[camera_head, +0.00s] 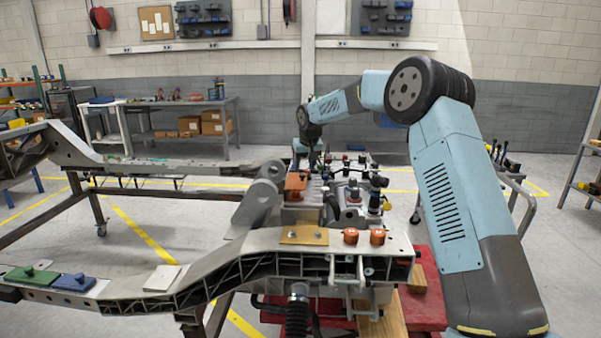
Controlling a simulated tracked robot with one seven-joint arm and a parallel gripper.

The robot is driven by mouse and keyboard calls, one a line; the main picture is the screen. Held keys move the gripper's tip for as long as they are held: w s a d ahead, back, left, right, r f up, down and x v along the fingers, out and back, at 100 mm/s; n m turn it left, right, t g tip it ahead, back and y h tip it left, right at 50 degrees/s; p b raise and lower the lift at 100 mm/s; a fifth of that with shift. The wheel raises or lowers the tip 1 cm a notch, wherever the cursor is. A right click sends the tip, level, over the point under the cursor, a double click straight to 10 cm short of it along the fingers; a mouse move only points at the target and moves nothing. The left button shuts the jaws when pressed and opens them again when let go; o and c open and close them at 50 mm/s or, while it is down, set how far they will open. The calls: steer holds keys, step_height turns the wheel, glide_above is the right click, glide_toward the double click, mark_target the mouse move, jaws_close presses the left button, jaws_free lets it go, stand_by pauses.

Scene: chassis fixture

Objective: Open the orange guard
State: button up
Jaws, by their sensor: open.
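An orange guard (296,183), a small block-like cover, sits on top of the grey machinery in the middle of the chassis fixture. It looks closed down, though its hinge is too small to make out. My arm reaches in from the right and bends down behind the guard. My gripper (309,146) is small in view, open and pointing down, above and beyond the guard and apart from it. The fingertips partly blend with the dark fittings behind, and I see nothing between them.
Two orange knobs (364,237) and a tan plate (304,235) sit on the near chassis rail (240,258). Dark-capped fittings (375,182) crowd the right of the guard. A grey upright bracket (259,195) stands close on its left. A red base (432,300) lies below.

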mark_target(303, 175)
steer(key=shift+x, duration=1.7)
steer(key=shift+c, duration=0.2)
jaws_close()
